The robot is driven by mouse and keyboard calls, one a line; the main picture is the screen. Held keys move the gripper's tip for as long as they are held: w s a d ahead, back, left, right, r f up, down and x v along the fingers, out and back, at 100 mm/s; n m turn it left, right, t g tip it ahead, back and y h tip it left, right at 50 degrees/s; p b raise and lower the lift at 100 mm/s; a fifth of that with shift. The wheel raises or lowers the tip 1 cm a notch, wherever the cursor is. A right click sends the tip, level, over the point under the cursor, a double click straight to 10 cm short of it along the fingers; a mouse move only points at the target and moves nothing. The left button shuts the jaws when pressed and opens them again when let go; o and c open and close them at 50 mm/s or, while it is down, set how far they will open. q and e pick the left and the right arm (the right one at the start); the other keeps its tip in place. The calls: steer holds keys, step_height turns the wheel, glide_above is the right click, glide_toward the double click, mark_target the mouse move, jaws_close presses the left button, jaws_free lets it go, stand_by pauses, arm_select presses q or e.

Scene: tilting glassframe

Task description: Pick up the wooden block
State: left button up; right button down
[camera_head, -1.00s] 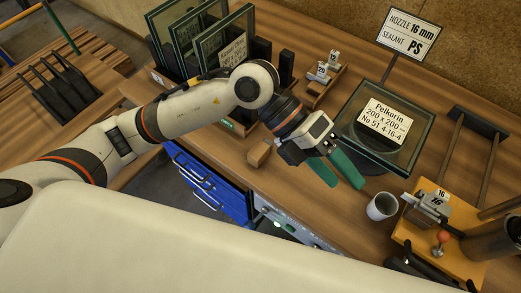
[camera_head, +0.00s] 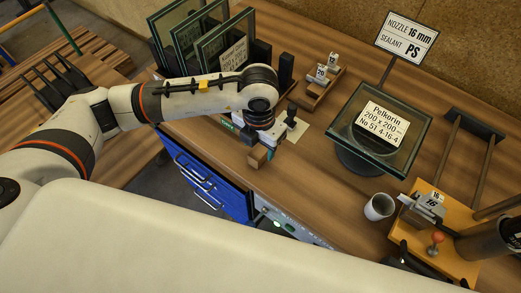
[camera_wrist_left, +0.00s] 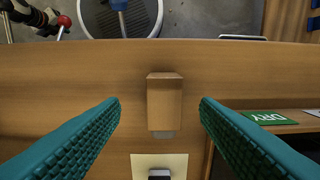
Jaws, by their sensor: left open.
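The wooden block (camera_head: 256,158) sits on the workbench near its front edge, partly covered by my gripper in the head view. In the left wrist view the wooden block (camera_wrist_left: 164,108) is upright in the picture, centred between two teal fingers. My left gripper (camera_head: 265,152) points down at the block. In the left wrist view the left gripper (camera_wrist_left: 160,100) is open, its fingers on either side of the block with a visible gap on each side. My right gripper is not in view.
A pale square with a dark post (camera_head: 291,118) stands close behind the gripper. A glass unit (camera_head: 380,125) on a round stand and a white cup (camera_head: 379,207) are to the right. Glass panes in a rack (camera_head: 215,45) stand behind the arm. Blue drawers (camera_head: 205,185) lie below the edge.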

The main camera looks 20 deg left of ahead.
mark_target(257, 154)
arm_select(q)
steer(key=shift+a+f, duration=0.1)
steer(key=shift+f, duration=0.25)
steer(key=f+p, duration=0.1)
steer(key=f, duration=0.1)
steer(key=f+p, duration=0.1)
steer(key=shift+s+a+f, duration=0.15)
steer(key=shift+a+f, duration=0.05)
steer(key=shift+f, duration=0.6)
steer(key=c, duration=1.1)
step_height(257, 154, up, 9)
steer(key=shift+f+b, duration=0.1)
steer(key=shift+b, duration=1.05)
steer(key=shift+r, duration=0.65)
steer(key=o, duration=0.5)
steer(key=shift+c, duration=0.2)
steer(key=c, duration=0.3)
steer(key=shift+c, duration=0.2)
